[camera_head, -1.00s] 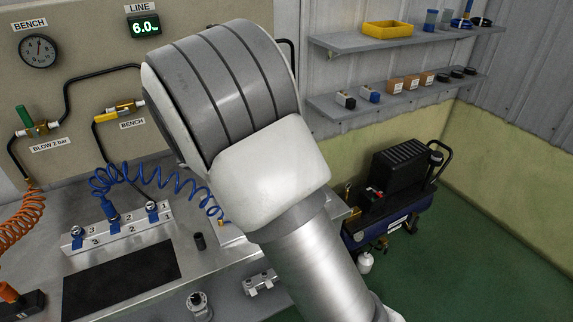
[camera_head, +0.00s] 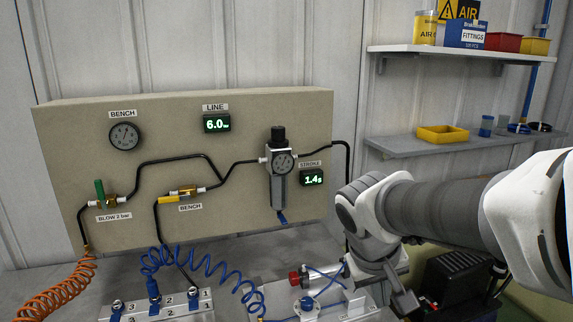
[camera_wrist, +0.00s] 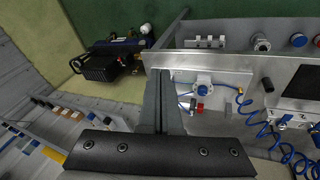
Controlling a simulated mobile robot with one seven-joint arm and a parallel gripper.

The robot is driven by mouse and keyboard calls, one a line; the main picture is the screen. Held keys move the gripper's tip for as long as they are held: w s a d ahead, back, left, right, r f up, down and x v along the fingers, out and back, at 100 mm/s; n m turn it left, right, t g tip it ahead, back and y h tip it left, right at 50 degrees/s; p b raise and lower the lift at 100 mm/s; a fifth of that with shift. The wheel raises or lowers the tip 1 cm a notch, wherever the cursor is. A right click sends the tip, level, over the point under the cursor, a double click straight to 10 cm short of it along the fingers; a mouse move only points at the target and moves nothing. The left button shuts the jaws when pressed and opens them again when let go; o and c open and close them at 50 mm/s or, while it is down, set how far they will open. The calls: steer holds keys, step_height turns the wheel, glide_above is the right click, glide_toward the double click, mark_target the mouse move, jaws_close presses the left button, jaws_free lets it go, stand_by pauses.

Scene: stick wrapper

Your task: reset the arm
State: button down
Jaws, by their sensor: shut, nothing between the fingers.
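My arm (camera_head: 450,215) reaches in from the right edge of the head view, roughly level. Its wrist end (camera_head: 372,225) is in front of the right end of the pneumatic panel and above the bench. In the wrist view my gripper (camera_wrist: 161,78) has its two fingers together, with nothing held between them. The fingers point toward the bench plate's edge, beside a small cylinder fixture (camera_wrist: 204,88); I cannot tell the exact gap. In the head view the fingers are hard to make out.
The beige panel (camera_head: 60,150) carries gauges, valves and hoses. A manifold block (camera_head: 150,308) with a coiled blue hose (camera_head: 235,280) stands on the bench. Wall shelves (camera_head: 450,142) are at the right.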

steer(key=s+a+r+m+t+y, duration=0.1)
steer(key=s+a+r+t+y, duration=0.1)
steer(key=s, duration=0.9)
steer(key=shift+s+r+t+y, duration=0.3)
steer(key=shift+y, duration=0.3)
steer(key=shift+w, duration=0.1)
stand_by(0.8)
